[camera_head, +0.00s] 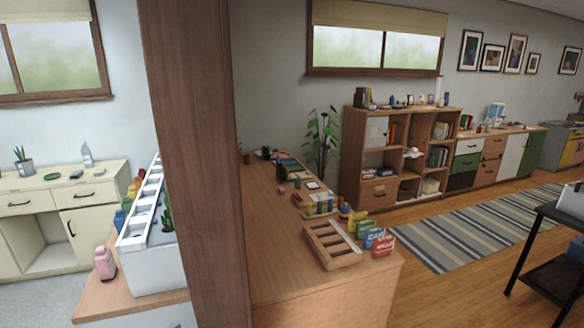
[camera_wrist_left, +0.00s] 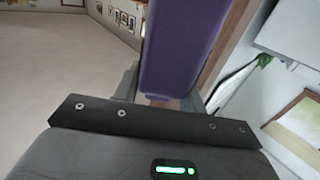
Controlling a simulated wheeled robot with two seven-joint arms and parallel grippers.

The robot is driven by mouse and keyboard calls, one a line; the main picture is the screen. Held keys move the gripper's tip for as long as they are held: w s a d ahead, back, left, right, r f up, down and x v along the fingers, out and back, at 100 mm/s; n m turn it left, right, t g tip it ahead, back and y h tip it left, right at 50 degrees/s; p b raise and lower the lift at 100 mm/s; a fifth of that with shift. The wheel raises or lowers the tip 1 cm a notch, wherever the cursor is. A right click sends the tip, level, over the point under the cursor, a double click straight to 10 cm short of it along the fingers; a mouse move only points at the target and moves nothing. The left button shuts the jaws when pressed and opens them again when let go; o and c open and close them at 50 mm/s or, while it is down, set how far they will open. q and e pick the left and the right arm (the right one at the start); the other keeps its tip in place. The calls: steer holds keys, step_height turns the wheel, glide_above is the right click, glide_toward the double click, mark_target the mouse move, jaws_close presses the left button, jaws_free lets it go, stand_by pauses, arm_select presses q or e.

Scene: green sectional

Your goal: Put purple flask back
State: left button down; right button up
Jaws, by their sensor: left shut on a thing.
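A purple thing, which I take to be the purple flask (camera_wrist_left: 184,45), fills the upper middle of the left wrist view. Its far end runs out of the top of that view, so its whole shape is hidden. My left gripper (camera_wrist_left: 166,101) is shut on it. Neither gripper shows in the head view, and the purple flask cannot be made out there. A white rack (camera_head: 152,255) with a row of openings stands on a counter at the left, partly behind a brown post. A pink flask (camera_head: 105,263) stands beside it, with several coloured flasks (camera_head: 126,204) along its far side.
The brown post (camera_head: 190,170) blocks the middle left. Right of it, a wooden counter (camera_head: 275,250) carries a slotted wooden tray (camera_head: 332,245), small coloured boxes (camera_head: 380,242) and other small items. A dark cart (camera_head: 552,270) stands at far right. Floor around the striped rug (camera_head: 455,235) is clear.

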arm_select(q)
steer(key=shift+w+a+f, duration=0.1)
steer(key=shift+a+f, duration=0.05)
steer(key=shift+a, duration=0.05)
steer(key=shift+w+d+r+n+t+y, duration=0.1)
steer(key=shift+w+r+n+t+y, duration=0.35)
steer(key=shift+n+y, duration=0.75)
steer(key=shift+w+d+r+n+t+y, duration=0.1)
steer(key=shift+w+r+n+t+y, duration=0.45)
steer(key=shift+y, duration=1.2)
steer(key=shift+w+d+r+n+t+y, duration=0.1)
steer(key=shift+w+r+n+y, duration=0.35)
steer(key=shift+n+y, duration=0.85)
steer(key=shift+s+a+r, duration=0.1)
steer(key=shift+s+a, duration=0.05)
steer(key=shift+s, duration=0.05)
